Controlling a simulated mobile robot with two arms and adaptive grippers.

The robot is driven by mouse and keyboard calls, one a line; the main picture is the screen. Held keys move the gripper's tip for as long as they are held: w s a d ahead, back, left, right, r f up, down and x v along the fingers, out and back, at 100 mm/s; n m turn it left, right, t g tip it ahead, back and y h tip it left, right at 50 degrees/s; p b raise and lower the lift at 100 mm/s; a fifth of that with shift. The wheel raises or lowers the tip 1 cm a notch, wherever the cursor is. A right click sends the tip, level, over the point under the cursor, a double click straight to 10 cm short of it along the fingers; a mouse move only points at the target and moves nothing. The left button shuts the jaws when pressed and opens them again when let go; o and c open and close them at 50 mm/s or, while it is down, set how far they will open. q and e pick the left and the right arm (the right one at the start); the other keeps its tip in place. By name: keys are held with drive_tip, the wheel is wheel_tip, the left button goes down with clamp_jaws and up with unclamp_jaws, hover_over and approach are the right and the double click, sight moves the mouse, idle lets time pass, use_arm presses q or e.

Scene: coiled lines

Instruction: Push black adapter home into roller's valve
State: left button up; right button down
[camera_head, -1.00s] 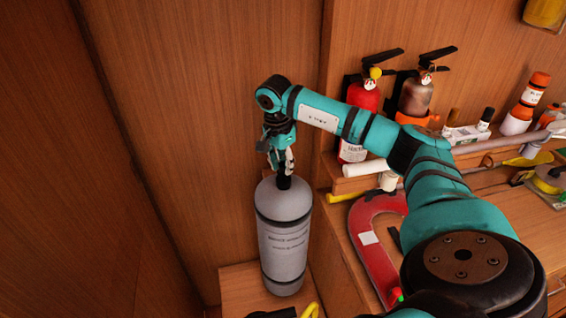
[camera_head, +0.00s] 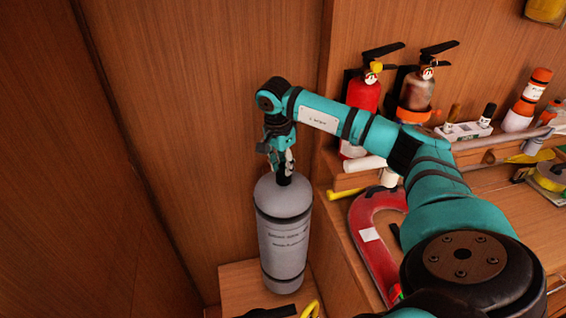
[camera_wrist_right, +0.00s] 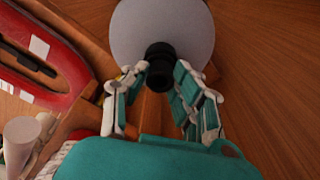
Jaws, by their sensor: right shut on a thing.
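The roller (camera_head: 284,235) is a grey cylinder with black bands, standing upright on a low wooden surface. The black adapter (camera_wrist_right: 159,68) sits at the centre of its rounded top; in the head view only a short dark piece (camera_head: 284,180) shows below the fingers. My right gripper (camera_head: 281,162) points down above the roller. In the wrist view its fingers (camera_wrist_right: 161,75) are closed on either side of the adapter. The valve itself is hidden, so I cannot tell how deep the adapter sits. My left gripper is not in view.
A wooden wall stands close behind the roller. A red horseshoe-shaped lifebuoy (camera_head: 372,240) lies to its right. Two extinguishers, one red (camera_head: 362,98) and one brownish (camera_head: 415,93), stand on the shelf behind my arm. A yellow loop (camera_head: 310,309) lies at the roller's foot.

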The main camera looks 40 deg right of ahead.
drive_tip(key=c, duration=1.2)
unclamp_jaws()
drive_tip(key=shift+f, duration=0.2)
drive_tip(key=shift+o, duration=0.3)
drive_tip(key=o, duration=0.5)
drive_tip(key=shift+r, duration=0.1)
wheel_tip(320, 180, up, 5)
drive_tip(key=p, duration=0.3)
drive_tip(key=shift+r+p, duration=0.1)
drive_tip(key=shift+p, duration=0.25)
